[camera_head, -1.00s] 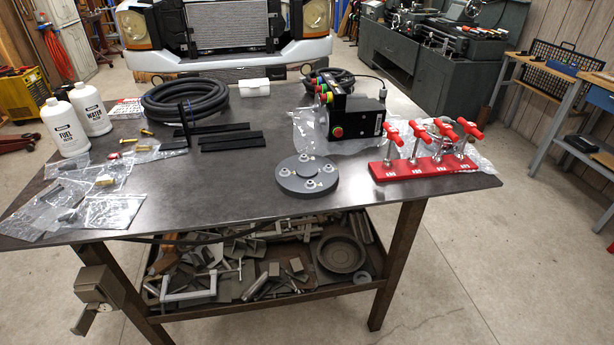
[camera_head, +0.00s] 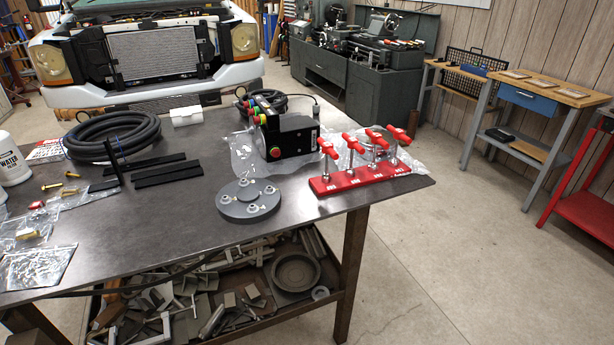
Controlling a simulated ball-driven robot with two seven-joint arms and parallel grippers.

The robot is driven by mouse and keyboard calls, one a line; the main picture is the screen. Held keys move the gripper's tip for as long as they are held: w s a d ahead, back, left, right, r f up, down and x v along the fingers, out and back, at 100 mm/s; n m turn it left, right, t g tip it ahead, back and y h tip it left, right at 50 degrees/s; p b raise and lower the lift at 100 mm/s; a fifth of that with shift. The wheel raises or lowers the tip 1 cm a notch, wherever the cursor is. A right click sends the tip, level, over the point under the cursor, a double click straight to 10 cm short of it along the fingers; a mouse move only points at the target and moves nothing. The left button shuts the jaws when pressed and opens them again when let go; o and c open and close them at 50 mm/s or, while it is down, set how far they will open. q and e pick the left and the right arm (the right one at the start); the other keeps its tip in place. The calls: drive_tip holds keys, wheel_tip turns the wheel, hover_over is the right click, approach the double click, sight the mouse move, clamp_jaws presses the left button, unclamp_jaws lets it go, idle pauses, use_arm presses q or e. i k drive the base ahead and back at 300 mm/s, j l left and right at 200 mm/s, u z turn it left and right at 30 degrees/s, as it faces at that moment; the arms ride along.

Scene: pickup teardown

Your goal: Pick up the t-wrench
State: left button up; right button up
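Several t-wrenches with red T-shaped handles and metal shafts (camera_head: 376,134) stand upright in a red rack (camera_head: 358,180) at the right end of the dark table. The rack has white labels along its front, too small to read surely. Neither of my grippers shows in the head view.
A grey round flange with studs (camera_head: 248,201) lies left of the rack. A black control box (camera_head: 292,137) with coloured buttons stands behind on clear plastic. A coiled black hose (camera_head: 110,135), black bars (camera_head: 166,171) and bags fill the left. Floor right of the table (camera_head: 470,250) is clear.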

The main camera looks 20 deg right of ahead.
sight(376, 138)
drive_tip(key=i+l+u, duration=0.1)
drive_tip(key=l+u, duration=0.2)
drive_tip(key=l, duration=0.7)
drive_tip(key=l+u, duration=0.3)
drive_tip(key=l, duration=0.7)
